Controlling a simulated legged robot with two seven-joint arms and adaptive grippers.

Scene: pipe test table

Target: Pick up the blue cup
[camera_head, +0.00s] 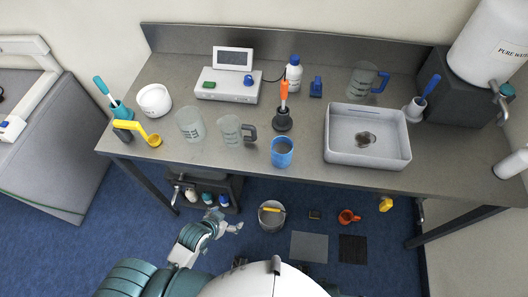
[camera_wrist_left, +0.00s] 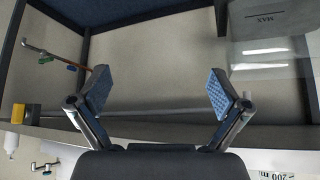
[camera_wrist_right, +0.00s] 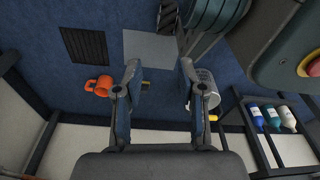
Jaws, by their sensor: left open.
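The blue cup (camera_head: 282,152) stands upright near the front edge of the grey table (camera_head: 305,165) in the head view. I cannot make it out in either wrist view. My left gripper (camera_head: 230,217) is in front of the table and below its front edge, to the left of the cup and apart from it. In the left wrist view the left gripper's fingers (camera_wrist_left: 160,85) are spread with nothing between them. My right gripper (camera_wrist_right: 162,75) shows only in its own wrist view, with its fingers apart and empty above the blue floor.
Left of the cup stand a clear handled beaker (camera_head: 230,130) and a clear beaker (camera_head: 190,124). A black-based tool stand (camera_head: 283,122) is behind it, and a grey tray (camera_head: 408,155) is to its right. A bucket (camera_head: 271,216) and orange mug (camera_head: 348,217) are on the floor.

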